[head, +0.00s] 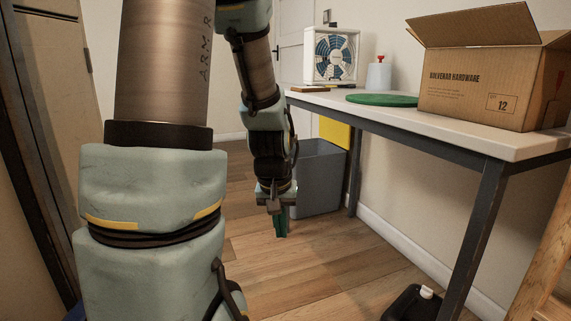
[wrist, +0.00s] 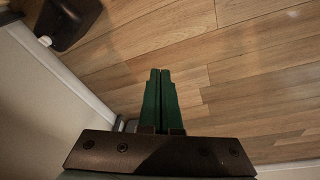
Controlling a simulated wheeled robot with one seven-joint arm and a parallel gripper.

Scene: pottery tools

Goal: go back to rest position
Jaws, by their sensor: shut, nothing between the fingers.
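My gripper (head: 281,222) hangs pointing down in front of the grey bin, above the wooden floor and left of the table. Its green fingers (wrist: 160,100) are together in the wrist view, with nothing between them. My arm stands large in the left half of the head view and hides part of the room behind it.
A white-topped table (head: 420,112) runs along the right wall, holding an open cardboard box (head: 480,80), a green disc (head: 382,99), a fan (head: 331,55) and a spray bottle (head: 379,74). A grey bin (head: 320,178) stands behind my gripper. A black container (head: 412,303) is under the table.

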